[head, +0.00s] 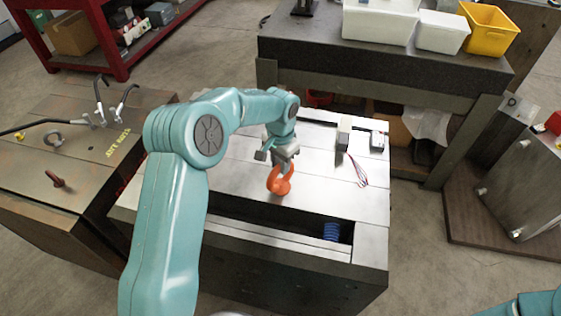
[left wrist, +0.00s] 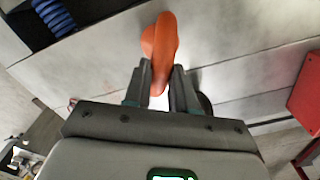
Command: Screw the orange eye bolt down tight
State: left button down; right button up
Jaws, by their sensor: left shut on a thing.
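The orange eye bolt (head: 279,181) stands on the top of the metal mould base (head: 325,197) in the middle of the head view. My left gripper (head: 281,163) comes down on it from above and is shut on its ring. In the left wrist view the bolt (left wrist: 160,48) shows between the two fingers of my left gripper (left wrist: 161,78). Its threaded shank is hidden, so I cannot tell how far it is seated. Of my right arm only a teal part shows at the bottom right of the head view; its gripper is out of view.
An open slot with a blue coil (head: 332,231) lies in front of the bolt. Small boxes with wires (head: 357,165) lie at the back right of the mould base. A rusty block with a loose eye bolt (head: 54,139) stands left. A bench with bins (head: 380,22) stands behind.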

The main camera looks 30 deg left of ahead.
pick_arm(q)
jog(key=m, duration=0.4)
jog(key=shift+w+r+p, duration=0.1)
jog(key=shift+r+p, duration=0.1)
jog(key=shift+p, duration=0.2)
jog(key=shift+f+m, duration=0.1)
jog(key=shift+m, duration=1.5)
jog(key=m+p, duration=0.1)
jog(key=m, duration=0.2)
jog(key=m+p, duration=0.1)
jog(key=m, duration=0.4)
jog(key=shift+f+m, duration=0.1)
jog(key=shift+m, duration=0.4)
